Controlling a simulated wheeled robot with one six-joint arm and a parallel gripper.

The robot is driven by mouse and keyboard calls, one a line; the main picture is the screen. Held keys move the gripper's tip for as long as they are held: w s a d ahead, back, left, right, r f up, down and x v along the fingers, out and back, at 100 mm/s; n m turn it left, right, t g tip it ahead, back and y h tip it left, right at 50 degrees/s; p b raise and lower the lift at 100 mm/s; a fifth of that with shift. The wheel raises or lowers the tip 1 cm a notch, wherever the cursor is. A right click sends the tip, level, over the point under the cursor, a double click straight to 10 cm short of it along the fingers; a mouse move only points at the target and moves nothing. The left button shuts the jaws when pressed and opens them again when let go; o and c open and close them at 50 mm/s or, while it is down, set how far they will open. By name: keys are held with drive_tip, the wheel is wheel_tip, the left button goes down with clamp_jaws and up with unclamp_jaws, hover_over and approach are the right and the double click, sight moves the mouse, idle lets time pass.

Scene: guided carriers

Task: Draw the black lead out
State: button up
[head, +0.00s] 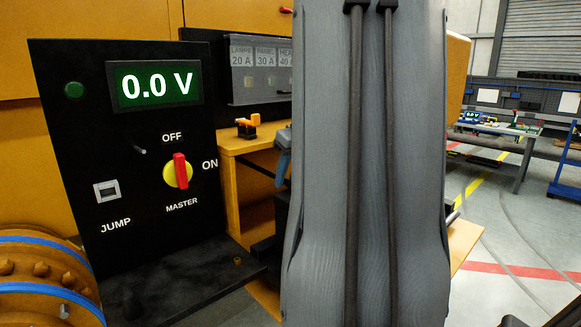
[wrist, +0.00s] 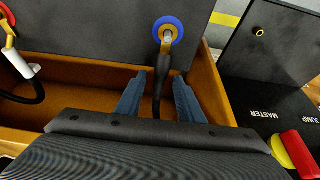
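In the wrist view a black lead (wrist: 157,97) runs down from a metal lug (wrist: 167,42) at a blue ring (wrist: 169,28) on the dark battery top. The lead drops over the edge into the orange box. My gripper (wrist: 160,77) has its two blue-grey fingers apart, one on each side of the lead. A gap shows on both sides, with no clear contact. The lead's lower part is hidden behind my gripper body. In the head view my grey arm hides the lead.
A second terminal (wrist: 8,28), red and yellow, with a white-ended black cable, is at the wrist view's left. The box wall (wrist: 214,85) stands right of my fingers. The black panel (head: 130,160) reads 0.0 V; its red master switch (head: 180,171) stands upright towards OFF.

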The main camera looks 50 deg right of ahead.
drive_tip(key=shift+f, duration=0.1)
drive_tip(key=shift+c, duration=0.2)
clamp_jaws()
drive_tip(key=shift+r, duration=0.2)
drive_tip(key=shift+r+p, duration=1.1)
drive_tip(key=shift+r, duration=0.25)
drive_tip(key=shift+r, duration=0.3)
drive_tip(key=shift+r+p, duration=1.75)
drive_tip(key=shift+r, duration=0.2)
